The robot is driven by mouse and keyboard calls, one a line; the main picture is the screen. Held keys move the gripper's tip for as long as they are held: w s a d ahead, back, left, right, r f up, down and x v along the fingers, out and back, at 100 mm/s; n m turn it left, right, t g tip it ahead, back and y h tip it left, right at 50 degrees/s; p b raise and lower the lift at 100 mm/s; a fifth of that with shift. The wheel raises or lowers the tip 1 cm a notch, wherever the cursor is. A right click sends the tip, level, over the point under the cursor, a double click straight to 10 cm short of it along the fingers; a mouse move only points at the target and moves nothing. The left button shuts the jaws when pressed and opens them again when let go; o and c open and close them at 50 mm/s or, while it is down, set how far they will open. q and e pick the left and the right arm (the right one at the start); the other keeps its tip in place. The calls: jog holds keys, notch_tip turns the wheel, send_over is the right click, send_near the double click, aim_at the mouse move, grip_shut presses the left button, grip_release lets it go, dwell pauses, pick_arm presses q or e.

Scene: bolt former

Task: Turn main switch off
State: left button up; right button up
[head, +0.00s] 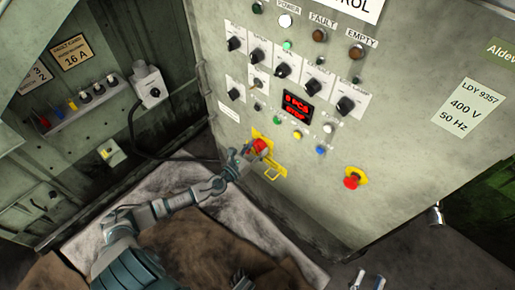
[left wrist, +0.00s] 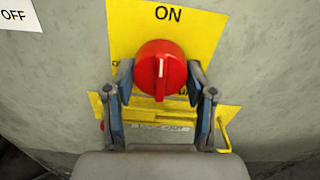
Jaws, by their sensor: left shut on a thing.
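The main switch is a red rotary knob (left wrist: 161,70) on a yellow plate (left wrist: 130,30) marked ON above it. Its white pointer line stands upright in the left wrist view. In the head view the red knob (head: 260,145) is low on the grey control panel. My left gripper (head: 250,151) is at the knob, with one finger on each side of it, shut on it; the fingers also show in the left wrist view (left wrist: 161,85). Two fingertips of my right gripper (head: 368,281) show at the bottom edge of the head view, apart and with nothing between them.
A yellow bracket (head: 273,173) sits just below the knob. A red emergency button (head: 352,180) is to the right. Black rotary knobs (head: 283,70) and lamps fill the panel above. An open cabinet (head: 110,110) stands at the left.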

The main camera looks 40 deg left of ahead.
pick_arm(q)
jog(key=n, duration=0.3)
jog(key=shift+f, duration=0.1)
jog(key=n, duration=0.3)
jog(key=shift+n, duration=0.5)
jog(key=shift+r+n+p, duration=0.2)
jog(key=shift+n+p, duration=0.2)
jog(key=shift+n, duration=0.6)
jog(key=shift+n+p, duration=0.35)
jog(key=shift+n, duration=0.55)
jog(key=shift+r+n, duration=0.1)
jog(key=shift+n, duration=0.3)
jog(key=n+p, duration=0.2)
jog(key=n, duration=0.1)
jog(key=shift+n, duration=0.4)
jog(key=shift+d+n+p, duration=0.1)
jog(key=shift+n+p, duration=0.45)
jog(key=shift+n, duration=0.35)
pick_arm(e)
notch_tip(320, 180, down, 10)
jog(key=d+g+h, duration=0.1)
jog(key=g+h, duration=0.1)
jog(key=g, duration=0.6)
jog(key=shift+s+d+f+g, duration=0.15)
jog(key=shift+s+d+g, duration=0.1)
jog(key=shift+s+g, duration=0.15)
pick_arm(q)
jog(key=shift+f, duration=0.2)
